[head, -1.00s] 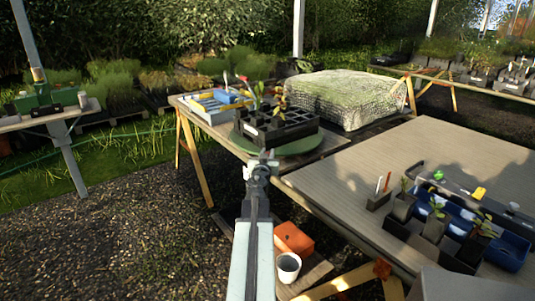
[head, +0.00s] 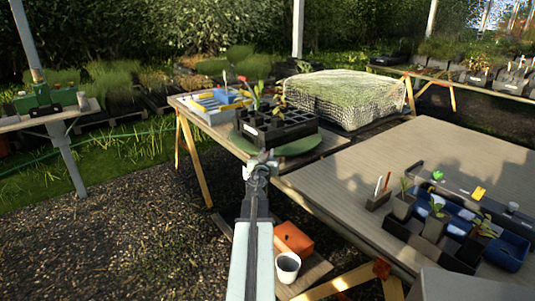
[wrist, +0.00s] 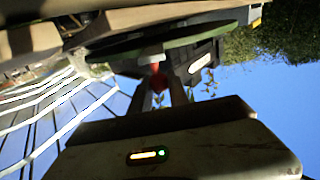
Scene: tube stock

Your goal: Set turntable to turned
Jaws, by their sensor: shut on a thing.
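The turntable (head: 308,142) is a flat green disc on the far wooden table. A black multi-cell tray (head: 262,135) with a few seedlings stands on it. My gripper (head: 263,158) is at the disc's near edge, low in front of the tray. In the wrist view, my gripper (wrist: 161,88) is shut on a small red piece (wrist: 158,81) at the rim of the green disc (wrist: 170,42). The fingers partly hide this piece, and a pale bit shows beside it. The disc's far side is hidden under the tray.
A pale tray with blue and yellow items (head: 212,106) stands left of the black tray. A net-covered block (head: 345,98) is behind right. The near grey table (head: 400,150) holds pots and a blue bin (head: 510,250). An orange box (head: 294,238) and white pot (head: 287,266) sit below.

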